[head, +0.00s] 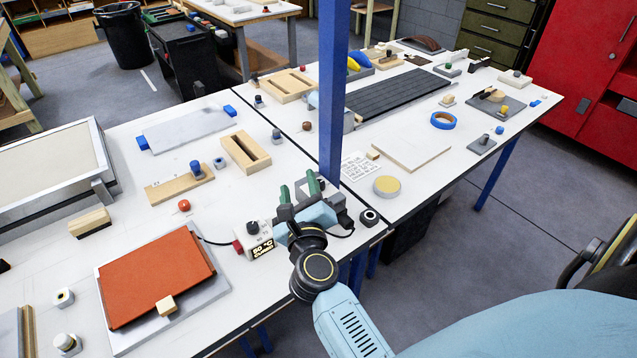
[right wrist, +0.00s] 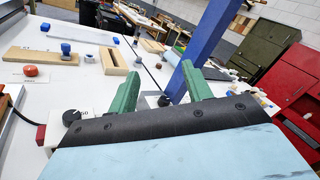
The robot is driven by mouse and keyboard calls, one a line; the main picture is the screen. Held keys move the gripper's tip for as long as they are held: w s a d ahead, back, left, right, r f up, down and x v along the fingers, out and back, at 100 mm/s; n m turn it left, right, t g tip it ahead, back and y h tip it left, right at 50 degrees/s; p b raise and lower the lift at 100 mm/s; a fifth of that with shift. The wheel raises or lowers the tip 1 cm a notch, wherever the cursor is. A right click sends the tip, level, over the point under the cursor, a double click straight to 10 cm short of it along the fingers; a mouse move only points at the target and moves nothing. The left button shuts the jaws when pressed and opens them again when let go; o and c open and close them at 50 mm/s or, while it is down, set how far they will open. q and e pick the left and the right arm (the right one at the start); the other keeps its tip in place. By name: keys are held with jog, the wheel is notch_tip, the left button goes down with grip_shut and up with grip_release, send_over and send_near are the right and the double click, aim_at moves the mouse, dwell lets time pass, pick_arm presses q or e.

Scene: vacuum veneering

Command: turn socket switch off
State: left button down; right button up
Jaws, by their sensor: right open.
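My right gripper (head: 299,188) is open, its two green fingers spread apart above the table near the base of the blue post. In the right wrist view the fingers of my right gripper (right wrist: 154,80) point away from the camera. A pale socket block (right wrist: 150,100) with a dark part shows low between the fingers, partly hidden by the gripper body. Whether its switch is on or off cannot be seen. The fingers grip nothing. My left gripper is in neither view.
A blue post (head: 333,90) rises close beside the gripper. A white controller (head: 254,240) with a lit display, black knob and red part stands to the left. A dark cable (head: 215,242) runs to an orange pad (head: 158,277). A small round dark-topped piece (head: 370,217) sits right.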

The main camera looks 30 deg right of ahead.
notch_tip(320, 180, down, 6)
jog(key=d+m+g+h, duration=0.2)
jog(key=m+g, duration=0.5)
jog(key=m, duration=0.3)
jog(key=shift+y, duration=0.3)
jog(key=x, duration=1.2)
jog(key=shift+d+f, duration=0.2)
jog(key=shift+d, duration=0.25)
jog(key=shift+m, duration=0.3)
